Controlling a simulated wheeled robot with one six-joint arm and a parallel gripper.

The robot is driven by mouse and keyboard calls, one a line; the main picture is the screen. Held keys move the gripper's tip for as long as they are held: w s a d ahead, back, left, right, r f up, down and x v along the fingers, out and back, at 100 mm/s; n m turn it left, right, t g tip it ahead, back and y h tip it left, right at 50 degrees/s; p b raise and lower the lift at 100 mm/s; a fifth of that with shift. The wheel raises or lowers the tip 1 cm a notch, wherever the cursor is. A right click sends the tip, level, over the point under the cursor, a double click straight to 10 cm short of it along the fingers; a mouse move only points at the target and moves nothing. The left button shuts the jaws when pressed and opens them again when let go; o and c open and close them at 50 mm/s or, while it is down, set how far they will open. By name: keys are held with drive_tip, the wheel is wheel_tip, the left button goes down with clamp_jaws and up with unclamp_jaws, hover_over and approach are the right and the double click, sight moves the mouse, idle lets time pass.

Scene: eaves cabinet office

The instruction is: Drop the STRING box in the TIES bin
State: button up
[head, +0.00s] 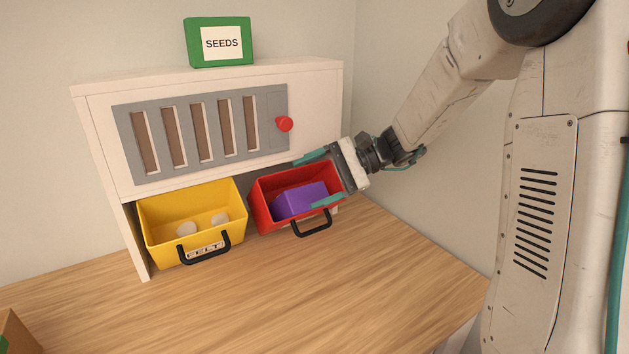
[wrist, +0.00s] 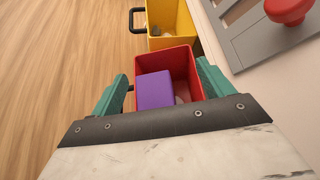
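A purple box (head: 300,201) lies inside a red bin (head: 262,206) with a black handle, in the right opening of the white cabinet. No lettering shows on the purple box or the red bin, so I cannot tell whether either is STRING or TIES. In the wrist view the purple box (wrist: 155,90) sits between my fingers, in the red bin (wrist: 178,55). My gripper (head: 305,184) is open, its teal fingers spread wide at the red bin. In the wrist view my gripper (wrist: 162,68) shows clear gaps beside the purple box.
A yellow bin (head: 160,232) labelled FELT holds pale round pieces, left of the red bin. A green SEEDS box (head: 205,58) stands on the cabinet (head: 105,115). A grey slotted panel (head: 185,130) with a red knob (head: 284,124) is above the bins.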

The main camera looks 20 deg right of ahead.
drive_tip(key=v, duration=0.7)
drive_tip(key=shift+d, duration=0.35)
drive_tip(key=shift+s+r, duration=0.1)
idle(0.4)
